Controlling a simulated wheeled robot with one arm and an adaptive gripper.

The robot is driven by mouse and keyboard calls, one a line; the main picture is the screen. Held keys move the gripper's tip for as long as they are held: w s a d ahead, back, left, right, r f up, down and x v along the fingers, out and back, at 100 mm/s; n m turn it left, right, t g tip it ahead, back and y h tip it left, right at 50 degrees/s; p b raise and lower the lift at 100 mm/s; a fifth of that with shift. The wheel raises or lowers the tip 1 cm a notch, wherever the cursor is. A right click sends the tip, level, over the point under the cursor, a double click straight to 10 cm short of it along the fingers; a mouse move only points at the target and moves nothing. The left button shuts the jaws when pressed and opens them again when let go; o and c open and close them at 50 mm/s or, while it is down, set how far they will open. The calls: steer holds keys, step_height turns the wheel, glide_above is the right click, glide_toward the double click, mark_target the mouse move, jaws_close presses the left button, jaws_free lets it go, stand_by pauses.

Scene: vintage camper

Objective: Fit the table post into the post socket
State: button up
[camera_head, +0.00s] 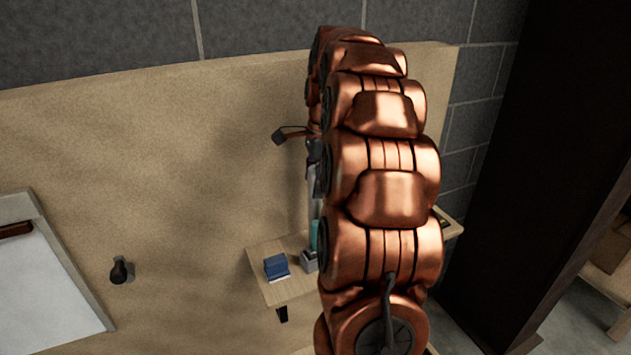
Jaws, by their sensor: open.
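My copper-coloured arm fills the middle of the head view and hides much of the work area. A dark part of my gripper (314,152) shows at the arm's left edge; its fingertips are mostly hidden, and it is open. Just below it a narrow pale grey upright piece (312,195), perhaps the table post, shows beside the arm. A small grey block (308,261) sits on the wooden shelf below, with a teal piece (314,235) above it. I cannot tell whether the block is the post socket, or whether the post touches it.
The wooden shelf (285,290) juts from a tan wall panel (190,150). A blue box (276,266) sits on its left part. A dark knob (119,270) and a white framed board (45,290) are on the panel at left. A tall dark upright (545,150) stands at right.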

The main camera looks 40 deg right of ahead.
steer(key=shift+s+d+r+b, duration=0.15)
steer(key=shift+r+b, duration=0.5)
steer(key=shift+r, duration=1.1)
steer(key=shift+s+d+r+b, duration=0.2)
steer(key=shift+r+b, duration=0.45)
steer(key=shift+r, duration=1.05)
steer(key=r+p, duration=0.4)
steer(key=r, duration=0.1)
steer(key=shift+d, duration=0.25)
